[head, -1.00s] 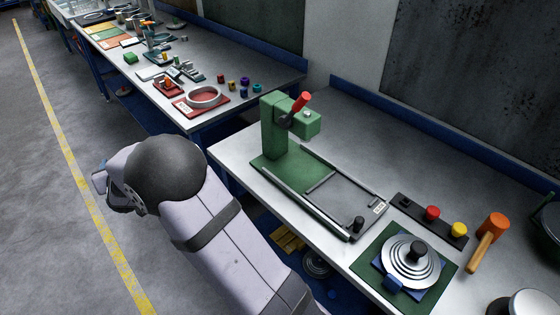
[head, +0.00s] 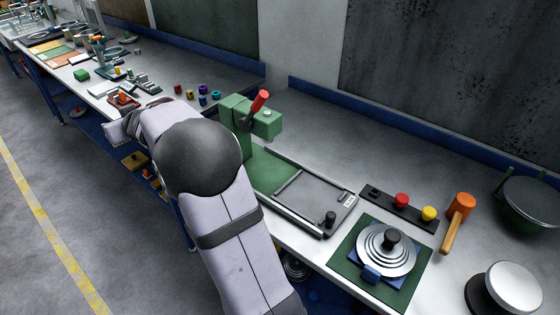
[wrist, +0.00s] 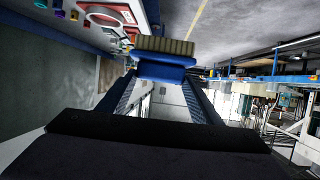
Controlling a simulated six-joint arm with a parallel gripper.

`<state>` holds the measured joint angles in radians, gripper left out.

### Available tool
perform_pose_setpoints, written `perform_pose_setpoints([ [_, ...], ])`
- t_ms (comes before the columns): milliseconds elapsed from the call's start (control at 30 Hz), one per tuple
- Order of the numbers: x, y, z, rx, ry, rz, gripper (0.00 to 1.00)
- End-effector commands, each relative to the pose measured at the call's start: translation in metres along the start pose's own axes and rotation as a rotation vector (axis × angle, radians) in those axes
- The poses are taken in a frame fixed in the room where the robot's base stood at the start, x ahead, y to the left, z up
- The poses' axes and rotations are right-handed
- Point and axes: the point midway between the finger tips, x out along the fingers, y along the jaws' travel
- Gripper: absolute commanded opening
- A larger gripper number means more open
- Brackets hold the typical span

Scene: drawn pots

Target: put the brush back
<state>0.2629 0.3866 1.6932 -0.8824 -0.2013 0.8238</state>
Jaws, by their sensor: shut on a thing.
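In the wrist view, a brush with a blue back (wrist: 165,68) and tan bristles (wrist: 165,46) is between the fingertips of my gripper (wrist: 162,80). The gripper is shut on it and holds it up; the bristles face the top of the picture. In the head view, my arm covers the gripper and the brush, so neither can be made out there.
A red tray with a white ring (wrist: 110,16) lies near the brush in the wrist view. In the head view, a green press with a red handle (head: 258,101), a round stepped dial (head: 386,250) and an orange mallet (head: 457,220) occupy the near bench.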

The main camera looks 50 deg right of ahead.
Motion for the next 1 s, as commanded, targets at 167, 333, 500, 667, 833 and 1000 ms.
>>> perform_pose_setpoints([
  [167,-0.009,0.038,-0.009,0.008,0.002,0.033,0.23],
  [333,-0.020,0.074,-0.018,0.020,0.001,0.067,0.23],
  [500,-0.034,0.114,-0.027,0.037,-0.001,0.110,0.23],
  [667,-0.055,0.159,-0.038,0.059,-0.004,0.165,0.23],
  [833,-0.088,0.220,-0.051,0.091,-0.011,0.252,0.23],
  [1000,-0.133,0.292,-0.056,0.137,-0.026,0.359,0.23],
])
